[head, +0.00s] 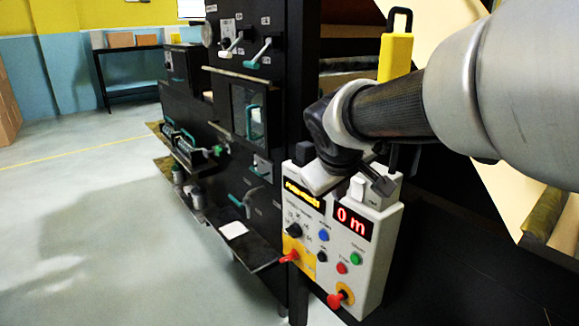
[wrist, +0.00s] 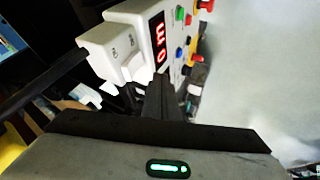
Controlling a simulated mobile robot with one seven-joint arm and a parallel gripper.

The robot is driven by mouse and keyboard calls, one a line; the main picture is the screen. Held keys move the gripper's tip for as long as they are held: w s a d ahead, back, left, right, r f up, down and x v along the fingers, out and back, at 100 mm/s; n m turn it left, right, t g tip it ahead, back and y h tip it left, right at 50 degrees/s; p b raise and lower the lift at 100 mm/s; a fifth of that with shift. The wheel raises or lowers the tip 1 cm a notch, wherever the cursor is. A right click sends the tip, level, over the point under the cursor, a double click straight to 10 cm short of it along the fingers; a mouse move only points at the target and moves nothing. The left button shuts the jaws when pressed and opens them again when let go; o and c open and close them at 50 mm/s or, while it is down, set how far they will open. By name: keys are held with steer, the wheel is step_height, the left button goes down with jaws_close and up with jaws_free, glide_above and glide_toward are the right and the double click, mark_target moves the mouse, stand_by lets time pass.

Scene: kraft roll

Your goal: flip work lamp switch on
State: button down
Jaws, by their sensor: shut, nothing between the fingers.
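A white rocker switch (head: 357,187) sits on a small white box (head: 386,191) at the top right of the control panel (head: 376,262). In the wrist view the rocker (wrist: 134,66) stands out from its box (wrist: 104,48), which has small dark lettering too small to read. I cannot tell which way the rocker is set. My gripper (head: 384,186) is shut and empty, its fingertips close in front of the box, just right of the rocker. In the wrist view the fingers (wrist: 158,82) are together beside the rocker. I cannot tell whether they touch it.
The panel carries a red "0 m" display (head: 351,223), red knobs (head: 337,299), and green and blue buttons. A tall black machine frame (head: 262,120) with levers stands left of it. A yellow block with a black handle (head: 396,55) rises behind. Open floor (head: 90,220) lies left.

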mark_target(354, 180)
steer(key=shift+w+d+r, duration=0.2)
steer(key=shift+w+d, duration=0.35)
steer(key=shift+d, duration=0.25)
steer(key=shift+w+d+r, duration=0.15)
steer(key=shift+w+d, duration=0.4)
steer(key=shift+d, duration=0.25)
steer(key=shift+w+d+r+p, duration=0.1)
steer(key=shift+w+d+p, duration=0.15)
steer(key=shift+d+p, duration=0.05)
steer(key=shift+r, duration=0.2)
steer(key=shift+r+p, duration=0.65)
steer(key=shift+p, duration=0.05)
